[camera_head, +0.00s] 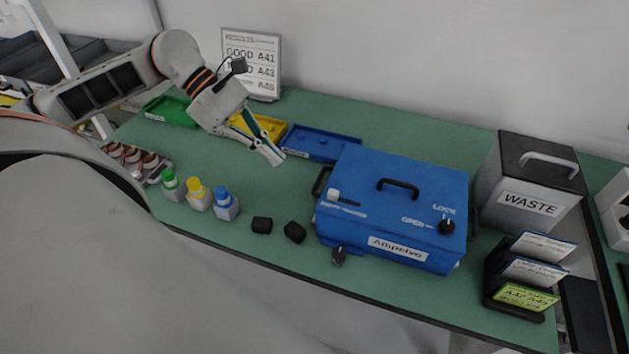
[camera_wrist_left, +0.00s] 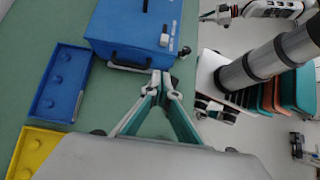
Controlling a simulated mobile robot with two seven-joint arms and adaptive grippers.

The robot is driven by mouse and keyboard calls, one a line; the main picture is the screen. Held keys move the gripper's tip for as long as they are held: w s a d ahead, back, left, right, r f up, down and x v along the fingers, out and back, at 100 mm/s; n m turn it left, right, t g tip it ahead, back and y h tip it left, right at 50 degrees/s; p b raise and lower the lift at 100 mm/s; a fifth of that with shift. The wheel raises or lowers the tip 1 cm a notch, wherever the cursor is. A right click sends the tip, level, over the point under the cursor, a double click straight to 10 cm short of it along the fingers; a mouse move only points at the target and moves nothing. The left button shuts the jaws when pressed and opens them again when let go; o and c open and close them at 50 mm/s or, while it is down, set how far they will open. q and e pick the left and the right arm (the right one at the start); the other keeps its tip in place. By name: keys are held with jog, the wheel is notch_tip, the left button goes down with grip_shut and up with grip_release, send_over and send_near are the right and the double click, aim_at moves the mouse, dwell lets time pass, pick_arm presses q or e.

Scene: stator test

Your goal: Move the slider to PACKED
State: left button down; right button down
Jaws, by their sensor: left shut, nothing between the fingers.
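The blue box (camera_head: 420,195), labelled "Ampelvo", stands shut on the green table. Its slider is a white knob (camera_head: 333,194) at the left end of a dark slot on the lid; the small lettering below is too blurred to read. The knob also shows in the left wrist view (camera_wrist_left: 164,40). My left gripper (camera_head: 274,156) is shut and empty, above the table to the left of the box and apart from the knob. In the left wrist view its fingertips (camera_wrist_left: 160,78) point toward the box's side handle.
The lid also has a black handle (camera_head: 399,185) and a LOCK/OPEN knob (camera_head: 447,226). Blue (camera_head: 322,143), yellow (camera_head: 262,122) and green (camera_head: 172,108) trays lie behind. Several bottles (camera_head: 198,195) and black blocks (camera_head: 262,225) stand in front. A WASTE bin (camera_head: 528,185) stands right.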

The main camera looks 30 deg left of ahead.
aim_at(333, 195)
pick_arm(q)
jog(key=x, duration=0.3)
jog(key=d+r+p+x, duration=0.1)
jog(key=x, duration=0.2)
jog(key=p+x, duration=0.1)
jog(key=x, duration=0.2)
jog(key=shift+w+d+r, duration=0.2)
jog(key=shift+w+d, duration=0.05)
jog(key=shift+d, duration=0.1)
jog(key=shift+w+d+f, duration=0.15)
jog(key=shift+d, duration=0.4)
